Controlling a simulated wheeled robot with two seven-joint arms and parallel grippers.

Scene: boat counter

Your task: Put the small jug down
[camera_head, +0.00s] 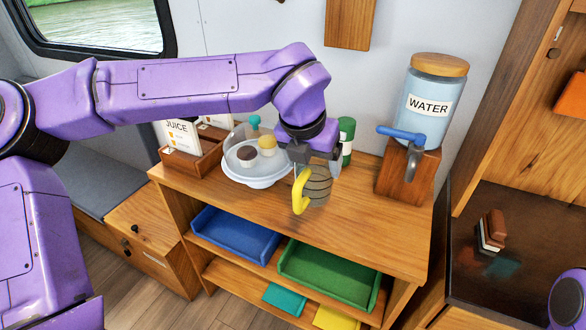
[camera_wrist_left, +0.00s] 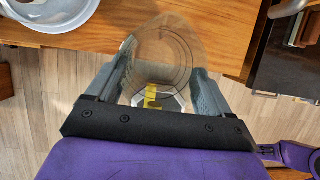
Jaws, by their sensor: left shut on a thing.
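The small jug (camera_head: 319,183) is a ribbed, see-through grey-brown vessel with a yellow handle (camera_head: 299,194). My left gripper (camera_head: 316,164) is shut on it, with a finger on either side. In the head view the jug appears roughly upright, over the front part of the wooden counter (camera_head: 372,228). In the left wrist view the jug (camera_wrist_left: 165,58) is between the two grey fingers, overlapping the counter's front edge. I cannot tell whether its base touches the counter. My right gripper is not in view.
A green container (camera_head: 346,138) stands behind, and a water dispenser (camera_head: 428,105) on a wooden stand at right. Blue (camera_head: 235,238) and green (camera_head: 328,279) trays sit below. The counter right of the jug is clear.

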